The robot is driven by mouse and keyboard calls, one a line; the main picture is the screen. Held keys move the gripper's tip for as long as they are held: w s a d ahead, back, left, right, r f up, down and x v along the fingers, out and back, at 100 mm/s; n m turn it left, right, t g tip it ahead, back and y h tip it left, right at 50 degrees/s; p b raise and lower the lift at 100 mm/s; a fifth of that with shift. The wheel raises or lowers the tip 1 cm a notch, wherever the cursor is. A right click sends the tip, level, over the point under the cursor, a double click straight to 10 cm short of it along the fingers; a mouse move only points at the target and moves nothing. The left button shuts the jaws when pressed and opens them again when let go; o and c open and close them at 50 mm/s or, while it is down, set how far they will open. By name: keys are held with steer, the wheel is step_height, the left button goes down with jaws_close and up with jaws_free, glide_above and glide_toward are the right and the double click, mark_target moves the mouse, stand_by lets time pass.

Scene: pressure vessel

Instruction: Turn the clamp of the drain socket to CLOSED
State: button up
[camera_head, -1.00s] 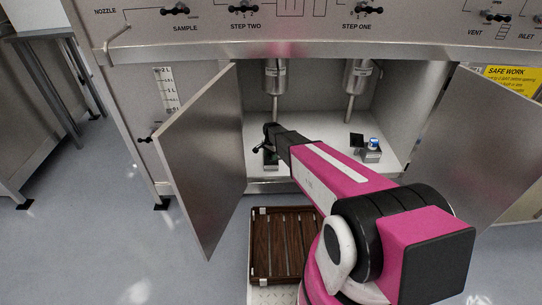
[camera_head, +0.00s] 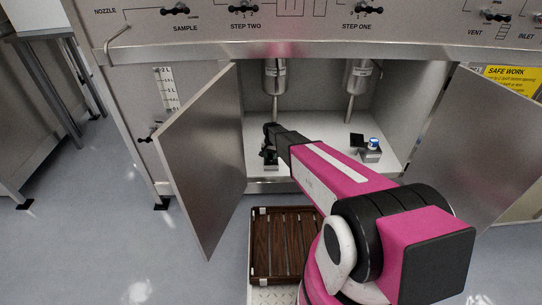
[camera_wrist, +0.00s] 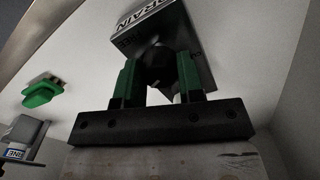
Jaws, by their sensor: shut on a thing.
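The drain socket (camera_wrist: 140,22) is a grey block with a white label reading DRAIN, at the top of the wrist view. Its clamp (camera_wrist: 160,68) shows as a dark rounded part between the green fingers of my gripper (camera_wrist: 158,76). My gripper is shut on the clamp. In the head view, my gripper (camera_head: 271,138) reaches into the open cabinet at the socket, which is mostly hidden by the arm.
A second socket block with a blue-and-white item (camera_head: 373,144) stands right on the cabinet floor. Open doors flank the cabinet, left (camera_head: 205,155) and right (camera_head: 490,150). Two steel vessels (camera_head: 275,75) hang above. A slatted brown crate (camera_head: 258,245) lies in front. A green part (camera_wrist: 42,92) shows left.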

mark_target(271, 155)
steer(key=n, duration=1.2)
steer(key=shift+n, duration=0.4)
stand_by(0.3)
steer(key=o, duration=0.9)
step_height(271, 155, up, 11)
steer(key=shift+f, duration=0.1)
